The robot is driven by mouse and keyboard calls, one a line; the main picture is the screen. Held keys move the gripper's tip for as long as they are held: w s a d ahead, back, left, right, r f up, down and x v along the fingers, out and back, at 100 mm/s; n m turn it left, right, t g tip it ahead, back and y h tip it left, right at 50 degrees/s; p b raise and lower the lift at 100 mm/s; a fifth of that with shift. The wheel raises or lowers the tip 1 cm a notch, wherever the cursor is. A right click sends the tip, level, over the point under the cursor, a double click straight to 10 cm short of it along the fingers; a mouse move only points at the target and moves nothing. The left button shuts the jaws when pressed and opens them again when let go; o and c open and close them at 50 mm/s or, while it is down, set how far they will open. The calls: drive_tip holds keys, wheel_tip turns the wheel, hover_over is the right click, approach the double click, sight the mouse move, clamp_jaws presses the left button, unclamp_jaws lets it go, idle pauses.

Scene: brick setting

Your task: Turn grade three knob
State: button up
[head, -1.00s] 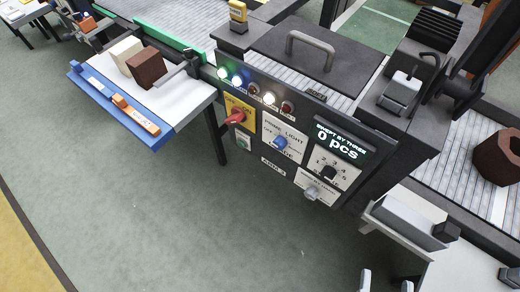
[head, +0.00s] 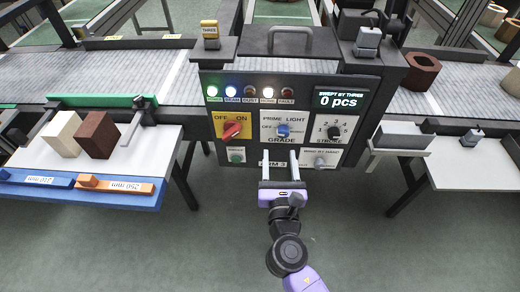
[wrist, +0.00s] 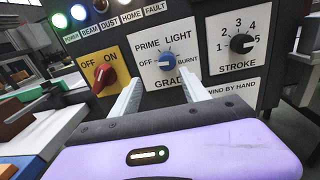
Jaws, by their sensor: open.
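The grade knob (head: 283,130) is a small blue knob on a white plate marked OFF, PRIME, LIGHT and BURNT, in the middle of the dark control panel (head: 240,108). In the wrist view the blue knob (wrist: 167,62) shows just beyond and between the fingertips; which mark it points to is hard to tell. My gripper (head: 280,154) is open and empty, pointing at the panel just below the knob. Its two pale fingers (wrist: 158,88) are apart, one on each side of the GRADE label, not visibly touching the knob.
A red OFF/ON switch (head: 232,130) is left of the grade knob, a black stroke knob (head: 333,132) right. Below are a green button (head: 236,156) and a grey knob (head: 319,161). A white side table (head: 140,150) with blocks stands left. Floor before the panel is clear.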

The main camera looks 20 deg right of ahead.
sight(284, 136)
drive_tip(key=shift+w+d+n+h, duration=0.15)
drive_tip(key=shift+w+d+n, duration=0.4)
drive_tip(key=shift+w, duration=0.6)
drive_tip(key=shift+w+d+n+h, duration=0.25)
drive_tip(key=shift+w+d, duration=0.35)
drive_tip(key=shift+w, duration=0.55)
drive_tip(key=shift+w+d+n+h, duration=0.1)
drive_tip(key=shift+w+d+n, duration=0.45)
drive_tip(key=shift+w, duration=0.6)
clamp_jaws()
